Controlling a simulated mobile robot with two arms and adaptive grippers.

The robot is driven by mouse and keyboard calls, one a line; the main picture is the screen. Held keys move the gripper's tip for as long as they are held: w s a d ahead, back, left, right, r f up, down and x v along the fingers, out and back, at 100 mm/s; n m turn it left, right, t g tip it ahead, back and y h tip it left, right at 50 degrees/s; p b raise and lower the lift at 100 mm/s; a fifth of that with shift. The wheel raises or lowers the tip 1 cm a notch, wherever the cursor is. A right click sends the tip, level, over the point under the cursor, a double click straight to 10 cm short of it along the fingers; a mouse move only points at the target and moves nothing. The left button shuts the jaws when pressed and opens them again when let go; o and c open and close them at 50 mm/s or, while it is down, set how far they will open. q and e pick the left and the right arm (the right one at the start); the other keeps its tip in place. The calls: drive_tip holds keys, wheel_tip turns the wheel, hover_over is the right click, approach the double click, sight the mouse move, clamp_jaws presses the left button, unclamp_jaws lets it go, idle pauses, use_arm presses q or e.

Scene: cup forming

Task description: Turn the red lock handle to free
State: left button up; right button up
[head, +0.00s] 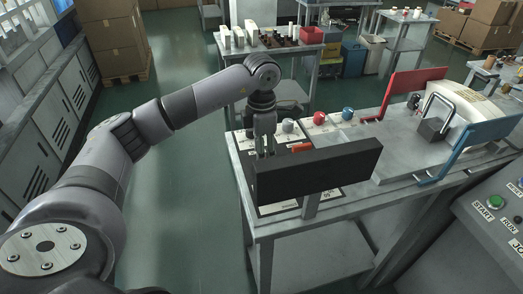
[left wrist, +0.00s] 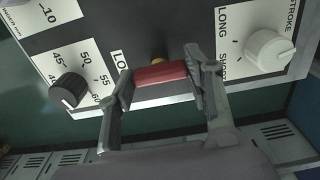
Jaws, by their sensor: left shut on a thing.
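The red lock handle (left wrist: 158,75) is a short red bar on the dark panel (left wrist: 150,30), seen close up in the left wrist view. It lies nearly level in that picture, in front of a small brass-coloured pivot. My left gripper (left wrist: 166,80) is shut on it, one finger at each end. A label starting "LO" (left wrist: 118,60) sits left of the handle, its rest hidden. In the head view my left gripper (head: 266,152) points down at the bench behind a black board, which hides part of the bench. My right gripper is not in view.
A black knob (left wrist: 68,88) with a number scale sits left of the handle and a white stroke knob (left wrist: 268,48) right. The black board (head: 318,171) stands close to my left gripper. A start panel (head: 496,203) is at right.

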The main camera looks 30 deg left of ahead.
use_arm(q)
drive_tip(key=shift+r, duration=0.1)
idle(0.3)
drive_tip(key=o, duration=1.1)
drive_tip(key=shift+o, duration=0.2)
wheel_tip(320, 180, up, 12)
